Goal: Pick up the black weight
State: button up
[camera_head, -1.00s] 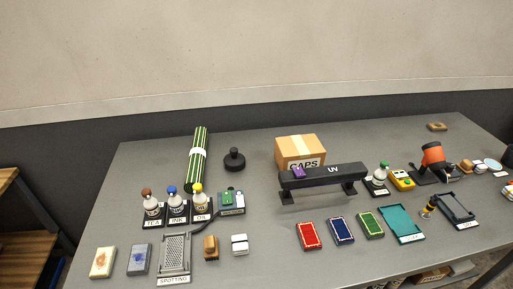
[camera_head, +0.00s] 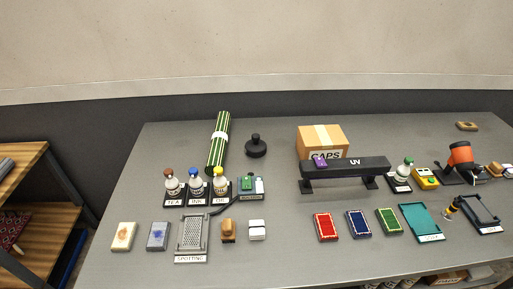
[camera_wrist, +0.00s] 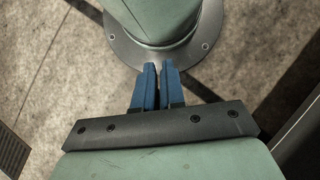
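The black weight (camera_head: 256,147) is a round, squat black piece with a knob on top. It stands upright on the grey table (camera_head: 270,271) toward the back, between the green striped roll and the cardboard box. Nothing covers it in the head view. My gripper (camera_wrist: 159,66) shows only in the wrist view, with two blue fingers nearly together and nothing between them. It hangs over the floor beside my round base, away from the table. The weight is not in the wrist view.
A green striped roll (camera_head: 218,142) lies left of the weight. A cardboard box (camera_head: 337,136) and a black UV lamp bar (camera_head: 345,169) stand to its right. Labelled bottles (camera_head: 195,183) stand in front left. A wooden shelf (camera_head: 30,225) is left of the table.

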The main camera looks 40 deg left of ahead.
jog(key=o, duration=1.7)
jog(key=shift+w, duration=0.1)
